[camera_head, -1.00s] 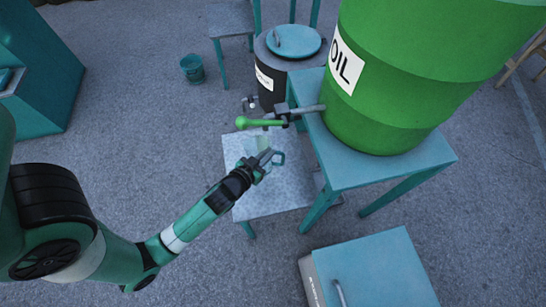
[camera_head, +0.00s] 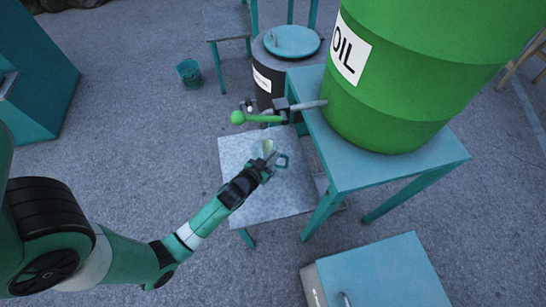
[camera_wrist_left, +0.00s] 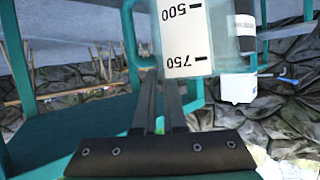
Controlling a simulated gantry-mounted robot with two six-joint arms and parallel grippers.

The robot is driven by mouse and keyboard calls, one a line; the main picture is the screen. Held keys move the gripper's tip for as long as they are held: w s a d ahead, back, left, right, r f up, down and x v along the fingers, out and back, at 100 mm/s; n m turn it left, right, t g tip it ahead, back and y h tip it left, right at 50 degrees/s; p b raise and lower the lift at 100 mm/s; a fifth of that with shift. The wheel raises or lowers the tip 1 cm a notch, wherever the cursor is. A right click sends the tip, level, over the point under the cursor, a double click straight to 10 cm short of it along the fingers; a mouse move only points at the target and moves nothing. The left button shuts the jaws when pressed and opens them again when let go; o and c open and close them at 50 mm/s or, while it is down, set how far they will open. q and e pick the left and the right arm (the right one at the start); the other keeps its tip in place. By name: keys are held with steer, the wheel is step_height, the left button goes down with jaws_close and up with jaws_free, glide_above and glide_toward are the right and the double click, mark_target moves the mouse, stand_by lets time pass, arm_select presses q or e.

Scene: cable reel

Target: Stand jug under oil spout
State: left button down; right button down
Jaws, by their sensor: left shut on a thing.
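The jug (camera_head: 267,147) is clear with a blue-green handle (camera_head: 282,161). A white scale label (camera_wrist_left: 187,40) marked 500 and 750 shows on it in the left wrist view. My left gripper (camera_head: 266,165) is shut on the jug, over the low table (camera_head: 238,200); I cannot tell if the jug touches its top. The oil spout (camera_head: 308,104) comes out of the green OIL drum (camera_head: 405,80) and has a tap with a green lever (camera_head: 258,118). The jug is below the lever in the head view. My right gripper is not in view.
The drum stands on a taller blue-green table (camera_head: 350,178) just right of the jug. A dark, lidded bin (camera_head: 268,80) stands behind, with a small bucket (camera_head: 190,73) to its left. A blue-green box (camera_head: 380,275) is at the front right.

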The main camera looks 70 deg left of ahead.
arm_select(q)
steer(key=c, duration=1)
jaws_free()
steer(key=shift+o, duration=0.2)
steer(key=shift+s+d+r, duration=0.1)
steer(key=shift+s+r, duration=0.05)
steer(key=shift+r, duration=0.05)
steer(key=p+v, duration=0.3)
steer(key=v, duration=0.8)
steer(key=shift+s+d, duration=0.15)
steer(key=shift+s, duration=0.05)
steer(key=shift+r, duration=0.1)
